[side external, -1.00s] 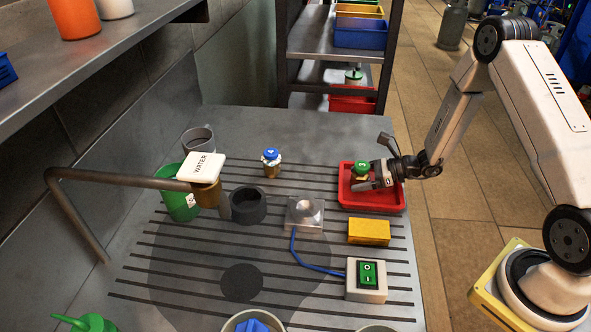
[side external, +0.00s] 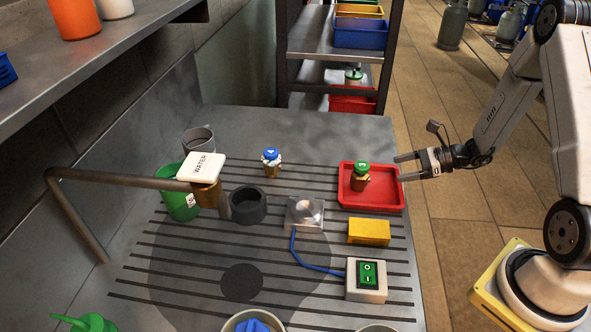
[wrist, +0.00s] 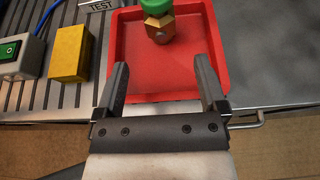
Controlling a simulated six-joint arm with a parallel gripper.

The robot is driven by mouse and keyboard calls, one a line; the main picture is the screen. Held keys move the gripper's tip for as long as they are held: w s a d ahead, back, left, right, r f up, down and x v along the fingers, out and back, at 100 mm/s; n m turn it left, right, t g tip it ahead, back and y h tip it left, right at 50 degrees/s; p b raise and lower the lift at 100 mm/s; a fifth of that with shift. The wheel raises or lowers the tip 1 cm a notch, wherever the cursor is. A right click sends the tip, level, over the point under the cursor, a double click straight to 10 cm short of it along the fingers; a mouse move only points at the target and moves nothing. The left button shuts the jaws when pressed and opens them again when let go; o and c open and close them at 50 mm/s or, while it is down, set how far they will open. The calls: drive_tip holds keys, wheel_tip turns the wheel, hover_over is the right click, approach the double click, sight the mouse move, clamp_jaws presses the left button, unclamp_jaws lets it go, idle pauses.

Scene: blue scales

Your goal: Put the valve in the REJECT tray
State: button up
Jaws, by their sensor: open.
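A brass valve with a green cap (side external: 361,176) marked 3 stands upright in the red tray (side external: 386,200). In the wrist view the valve (wrist: 159,27) is at the top, with the red tray (wrist: 125,70) around it. No REJECT label is readable on the tray. My gripper (side external: 411,167) is open and empty, to the right of the tray and apart from the valve. In the wrist view my gripper (wrist: 162,84) has its fingers spread over the tray's near edge. A second brass valve with a blue cap (side external: 271,162) marked 4 stands on the bench.
A small metal test stand (side external: 305,213), a yellow block (side external: 369,232) and a green switch box (side external: 366,280) are left of and in front of the tray. A WATER tap (side external: 202,168), a dark ring (side external: 248,204) and a green cup (side external: 178,203) are farther left.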

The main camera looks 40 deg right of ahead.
drive_tip(key=shift+s+d+r, duration=0.1)
drive_tip(key=shift+s+d, duration=0.05)
drive_tip(key=shift+s, duration=0.05)
idle(0.5)
drive_tip(key=shift+a+r+n+g, duration=0.15)
drive_tip(key=shift+a+n+g, duration=0.25)
drive_tip(key=shift+a, duration=0.2)
drive_tip(key=a+n+g, duration=0.1)
drive_tip(key=s+a+n+g, duration=0.1)
drive_tip(key=a, duration=0.1)
drive_tip(key=s+a+r+n+g, duration=0.1)
drive_tip(key=n, duration=0.1)
drive_tip(key=shift+a+g, duration=0.4)
drive_tip(key=s+a+r+n+g+h, duration=0.1)
drive_tip(key=s+a+r+n+h, duration=0.1)
drive_tip(key=n, duration=0.9)
drive_tip(key=s+a+r+n+g+h, duration=0.1)
drive_tip(key=s+a+r+n+h, duration=0.2)
drive_tip(key=n, duration=0.8)
drive_tip(key=shift+s+a+r+h, duration=0.35)
drive_tip(key=shift+a+r+h, duration=0.65)
drive_tip(key=shift+a+h, duration=1.05)
drive_tip(key=shift+d+h, duration=0.25)
